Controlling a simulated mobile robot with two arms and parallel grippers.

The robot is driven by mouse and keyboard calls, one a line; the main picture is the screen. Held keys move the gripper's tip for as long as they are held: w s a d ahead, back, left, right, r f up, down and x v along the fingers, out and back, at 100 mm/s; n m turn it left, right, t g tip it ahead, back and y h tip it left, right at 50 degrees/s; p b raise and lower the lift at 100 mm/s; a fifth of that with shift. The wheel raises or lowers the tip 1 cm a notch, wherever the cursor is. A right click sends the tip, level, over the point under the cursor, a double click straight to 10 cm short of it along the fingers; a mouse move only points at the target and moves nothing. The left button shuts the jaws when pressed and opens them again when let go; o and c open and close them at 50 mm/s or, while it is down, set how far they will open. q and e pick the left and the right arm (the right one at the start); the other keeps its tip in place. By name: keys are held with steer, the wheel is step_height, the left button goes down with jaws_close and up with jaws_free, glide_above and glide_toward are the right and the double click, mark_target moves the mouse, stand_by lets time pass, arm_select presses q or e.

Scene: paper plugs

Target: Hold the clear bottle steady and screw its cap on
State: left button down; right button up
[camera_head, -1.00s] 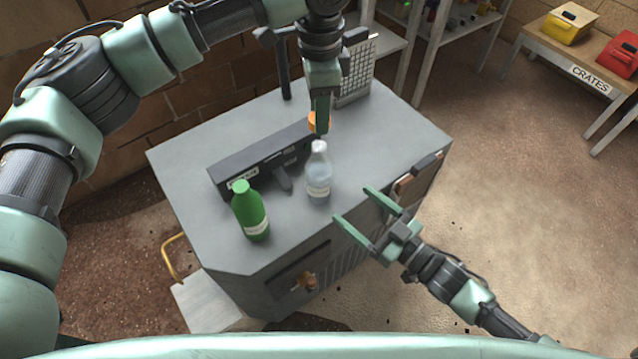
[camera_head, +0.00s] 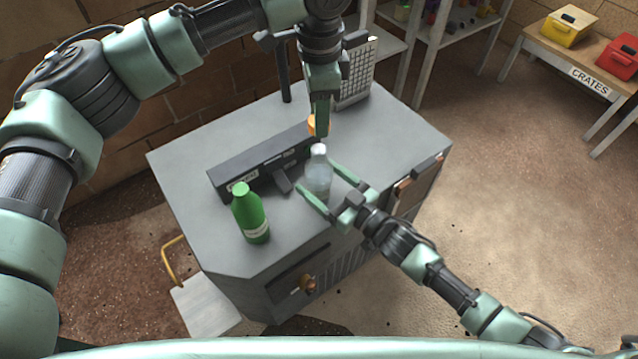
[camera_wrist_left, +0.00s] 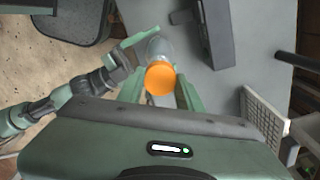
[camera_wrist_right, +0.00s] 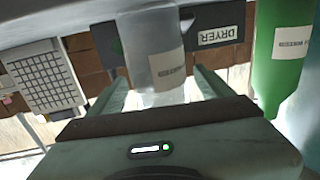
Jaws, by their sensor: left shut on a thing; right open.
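The clear bottle (camera_head: 319,174) stands upright on the grey cabinet top, with a pale neck. My right gripper (camera_head: 316,174) is open with its fingers on either side of the bottle; in the right wrist view the bottle (camera_wrist_right: 158,55) shows between the fingers (camera_wrist_right: 165,85). My left gripper (camera_head: 319,132) points down above and behind the bottle, shut on an orange cap (camera_head: 312,126). In the left wrist view the orange cap (camera_wrist_left: 160,79) sits between the fingers, with the clear bottle (camera_wrist_left: 155,48) below and beyond it.
A green bottle (camera_head: 250,212) stands left of the clear bottle. A dark bar-shaped unit labelled DRYER (camera_wrist_right: 216,38) lies behind both. A white grid panel (camera_head: 357,73) stands at the back. The cabinet top (camera_head: 395,130) is bare on the right.

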steer(key=shift+w+a, duration=0.1)
jaws_close()
arm_select(q)
glide_above(320, 156)
steer(key=shift+a+f, duration=0.1)
steer(key=shift+f, duration=2.35)
steer(key=shift+f, duration=0.15)
steer(key=shift+f, duration=0.75)
steer(key=shift+f, duration=0.55)
